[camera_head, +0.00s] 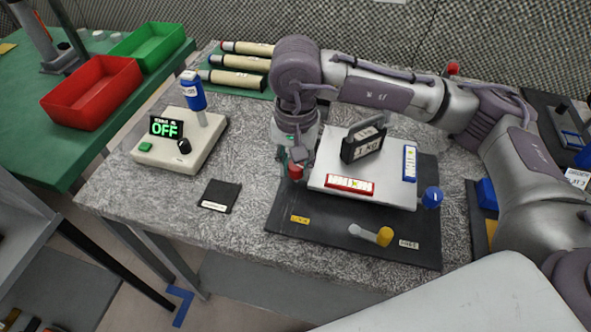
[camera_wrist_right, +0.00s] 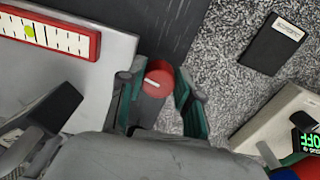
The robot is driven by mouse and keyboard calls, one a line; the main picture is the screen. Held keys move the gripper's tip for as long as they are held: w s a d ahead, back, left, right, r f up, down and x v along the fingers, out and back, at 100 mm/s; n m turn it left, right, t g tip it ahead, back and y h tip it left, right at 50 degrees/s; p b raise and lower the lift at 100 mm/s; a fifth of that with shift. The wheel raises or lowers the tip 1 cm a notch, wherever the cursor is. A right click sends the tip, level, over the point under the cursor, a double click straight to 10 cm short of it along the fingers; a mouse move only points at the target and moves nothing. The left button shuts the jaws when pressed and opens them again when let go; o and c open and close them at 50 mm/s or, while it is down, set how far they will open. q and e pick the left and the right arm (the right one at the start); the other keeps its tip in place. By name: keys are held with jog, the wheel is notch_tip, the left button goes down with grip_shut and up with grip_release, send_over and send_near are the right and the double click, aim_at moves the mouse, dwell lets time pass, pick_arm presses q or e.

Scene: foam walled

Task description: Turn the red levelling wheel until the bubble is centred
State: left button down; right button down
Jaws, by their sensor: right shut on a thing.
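The red levelling wheel (camera_head: 295,171) is at the left edge of the white plate (camera_head: 384,189). My right gripper (camera_head: 297,160) reaches down over it and is shut on it. In the right wrist view the wheel (camera_wrist_right: 158,76) sits between the two fingers, with a white mark on its top. The red-framed bubble level (camera_head: 350,185) lies along the plate's front edge. In the wrist view its yellow-green bubble (camera_wrist_right: 29,31) shows left of a black line; the level's left end is cut off there. My left gripper is not in view.
A black 1 kg weight (camera_head: 363,143) stands on the plate. A blue level (camera_head: 410,163) and blue wheel (camera_head: 432,197) are at its right. A black pad (camera_head: 220,196) and a device reading OFF (camera_head: 180,140) stand left. A yellow-ended lever (camera_head: 384,236) is in front.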

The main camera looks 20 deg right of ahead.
dwell(0.3)
jog(key=c, duration=1.1)
grip_release()
jog(key=o, duration=0.3)
jog(key=shift+w+a, duration=0.1)
jog(key=shift+r, duration=4)
